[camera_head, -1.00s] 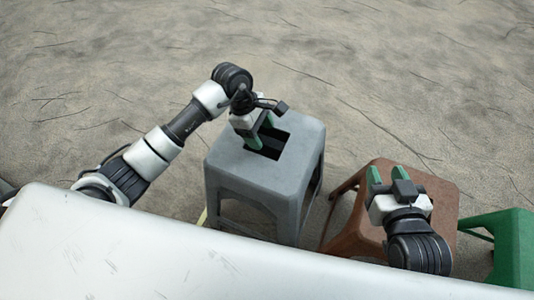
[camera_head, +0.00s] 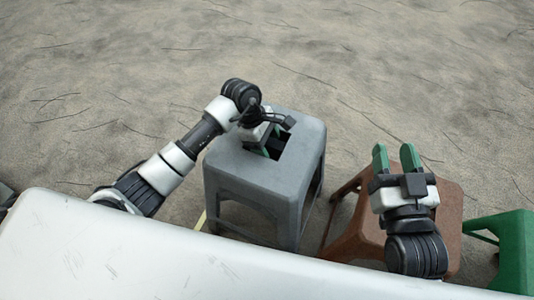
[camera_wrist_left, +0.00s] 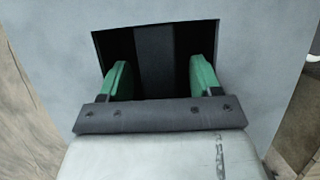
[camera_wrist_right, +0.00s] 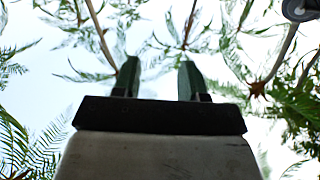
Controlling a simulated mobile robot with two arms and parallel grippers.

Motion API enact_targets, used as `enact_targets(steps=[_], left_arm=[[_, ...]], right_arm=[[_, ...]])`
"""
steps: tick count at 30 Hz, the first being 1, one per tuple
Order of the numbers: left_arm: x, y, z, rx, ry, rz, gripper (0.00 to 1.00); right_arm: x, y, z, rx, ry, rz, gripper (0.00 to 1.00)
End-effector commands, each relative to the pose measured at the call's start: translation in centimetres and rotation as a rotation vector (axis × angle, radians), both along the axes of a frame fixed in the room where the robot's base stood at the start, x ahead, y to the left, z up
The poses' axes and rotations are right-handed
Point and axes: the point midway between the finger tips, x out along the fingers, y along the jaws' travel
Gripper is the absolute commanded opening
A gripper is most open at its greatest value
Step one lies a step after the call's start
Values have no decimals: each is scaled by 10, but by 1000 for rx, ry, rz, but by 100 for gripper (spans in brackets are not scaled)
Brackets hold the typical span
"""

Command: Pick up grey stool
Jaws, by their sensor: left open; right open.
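The grey stool (camera_head: 262,178) stands upright on the ground in the head view, with a square opening in its seat. My left gripper (camera_head: 270,148) is over that opening, its fingers pointing down into it. In the left wrist view the grey seat (camera_wrist_left: 50,45) surrounds the dark opening. The open green fingers (camera_wrist_left: 160,78) are apart at the opening, with a dark bar between them beyond. I cannot tell if they touch the stool.
A brown stool (camera_head: 447,205) stands right of the grey one, partly under my right arm. A green stool (camera_head: 515,240) is at the right edge. The sandy ground (camera_head: 300,45) behind the stools is clear.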

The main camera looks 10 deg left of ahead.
Motion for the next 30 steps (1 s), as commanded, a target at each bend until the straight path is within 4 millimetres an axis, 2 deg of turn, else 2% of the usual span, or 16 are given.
enact_targets(steps=[30], left_arm=[[0, 0, -4, 0, 0, 0, 64]], right_arm=[[-1, 2, 13, 27, -102, 6, 43]])
